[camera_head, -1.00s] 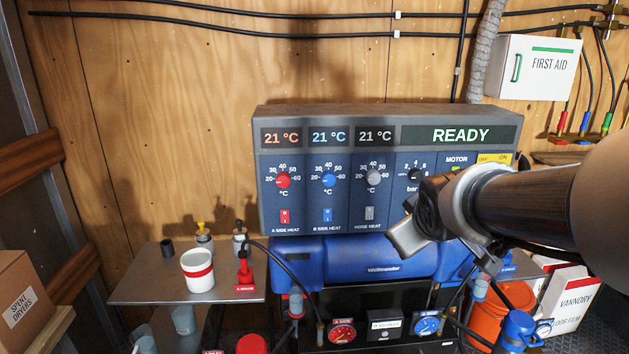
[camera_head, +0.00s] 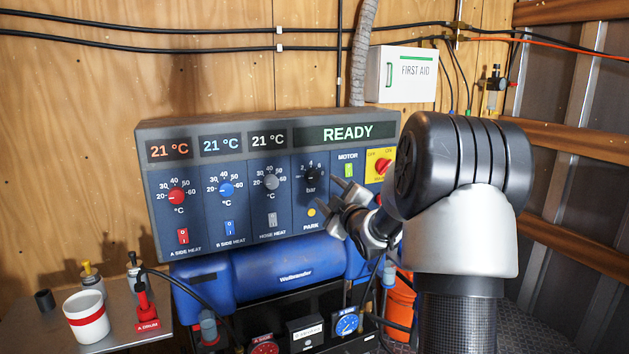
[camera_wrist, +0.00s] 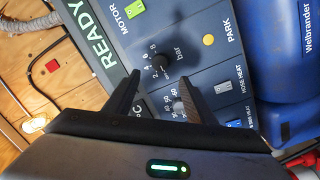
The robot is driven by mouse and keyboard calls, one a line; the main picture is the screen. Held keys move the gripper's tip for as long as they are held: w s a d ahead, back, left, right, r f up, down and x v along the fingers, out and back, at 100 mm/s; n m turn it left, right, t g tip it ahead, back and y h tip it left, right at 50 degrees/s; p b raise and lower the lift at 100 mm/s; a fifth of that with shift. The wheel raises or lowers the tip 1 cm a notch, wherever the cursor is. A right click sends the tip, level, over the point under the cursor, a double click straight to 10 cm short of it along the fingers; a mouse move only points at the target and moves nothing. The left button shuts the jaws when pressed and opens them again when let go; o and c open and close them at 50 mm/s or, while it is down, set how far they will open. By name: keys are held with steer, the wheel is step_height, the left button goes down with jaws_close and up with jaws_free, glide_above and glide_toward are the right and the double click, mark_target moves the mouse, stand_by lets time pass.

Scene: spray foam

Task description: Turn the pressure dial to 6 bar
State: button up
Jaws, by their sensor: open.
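The pressure dial (camera_head: 311,173) is a small black knob marked "bar" on the upright grey-blue control panel (camera_head: 225,122). It sits below the READY display. My gripper (camera_head: 335,197) is open, just right of and below the dial in the head view, in front of the panel. In the wrist view the dial (camera_wrist: 162,62) shows just beyond the open fingertips of my gripper (camera_wrist: 159,80), roughly between them. The fingers appear apart from the knob and hold nothing. The dial's exact setting is too small to read.
Red (camera_head: 176,197), blue (camera_head: 226,189) and grey (camera_head: 271,182) heat knobs sit left of the dial. A yellow-backed red main switch (camera_head: 382,166) and green motor button (camera_head: 349,170) sit to its right. An orange PARK lamp (camera_head: 311,212) is below. A blue machine body (camera_head: 270,275) juts out underneath.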

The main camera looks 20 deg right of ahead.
mark_target(314, 178)
steer(key=w, duration=0.7)
steer(key=w+p, duration=0.1)
steer(key=w, duration=0.3)
steer(key=shift+d, duration=0.4)
steer(key=c, duration=1)
steer(key=shift+c, duration=0.2)
